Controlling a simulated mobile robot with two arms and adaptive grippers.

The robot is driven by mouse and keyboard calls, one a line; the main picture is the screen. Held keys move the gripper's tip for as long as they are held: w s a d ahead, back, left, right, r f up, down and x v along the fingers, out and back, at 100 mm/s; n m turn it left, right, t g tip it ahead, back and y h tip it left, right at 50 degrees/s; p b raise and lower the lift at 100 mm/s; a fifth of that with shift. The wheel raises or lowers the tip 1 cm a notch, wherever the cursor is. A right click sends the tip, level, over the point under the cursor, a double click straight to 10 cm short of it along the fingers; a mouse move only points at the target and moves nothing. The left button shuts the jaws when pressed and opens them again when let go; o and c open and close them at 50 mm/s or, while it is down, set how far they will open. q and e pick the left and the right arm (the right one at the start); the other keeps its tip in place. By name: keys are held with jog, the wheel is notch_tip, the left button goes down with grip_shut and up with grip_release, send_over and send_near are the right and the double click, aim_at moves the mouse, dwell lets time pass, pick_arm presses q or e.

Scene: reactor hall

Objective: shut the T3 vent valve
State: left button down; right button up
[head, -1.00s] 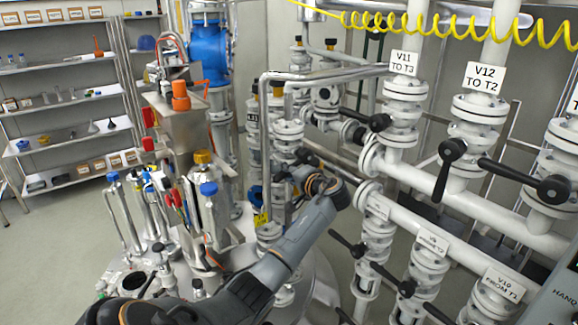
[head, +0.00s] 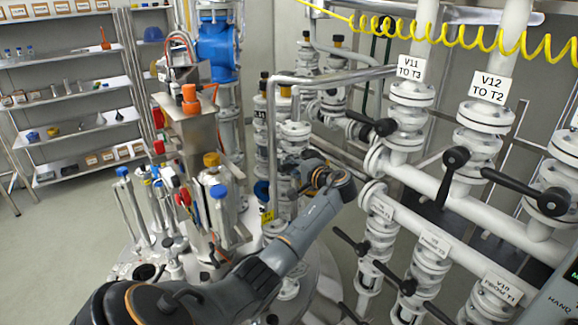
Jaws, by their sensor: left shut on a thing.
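My left arm comes in from the bottom left and reaches to the metal pipework in the middle. My left gripper (head: 293,173) is at a slim vertical valve stack (head: 295,132) there and is shut on what appears to be a valve handle. My wrist and the pipework largely hide the handle and the fingertips, so its angle cannot be told. No T3 vent label can be read; a small yellow tag (head: 267,215) hangs just below and left of the gripper. My right gripper is not in view.
White pipes with black-handled valves stand at the right, marked V11 TO T3 (head: 410,68) and V12 TO T2 (head: 488,88). A yellow coiled hose (head: 440,32) hangs above. Metal vessel fittings with a blue-capped cylinder (head: 222,212) crowd the left of my arm. Shelves (head: 75,130) stand far left.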

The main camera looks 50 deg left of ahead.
pick_arm(q)
jog(key=shift+w+d+r, duration=0.15)
jog(key=c, duration=1.4)
grip_release()
jog(key=shift+d, duration=0.1)
jog(key=shift+c, duration=0.2)
jog(key=shift+o, duration=1.2)
jog(key=shift+d, duration=0.2)
jog(key=shift+d+r, duration=0.1)
jog(key=shift+d, duration=0.05)
jog(key=w+v, duration=0.1)
jog(key=v, duration=1.1)
jog(key=shift+s, duration=0.5)
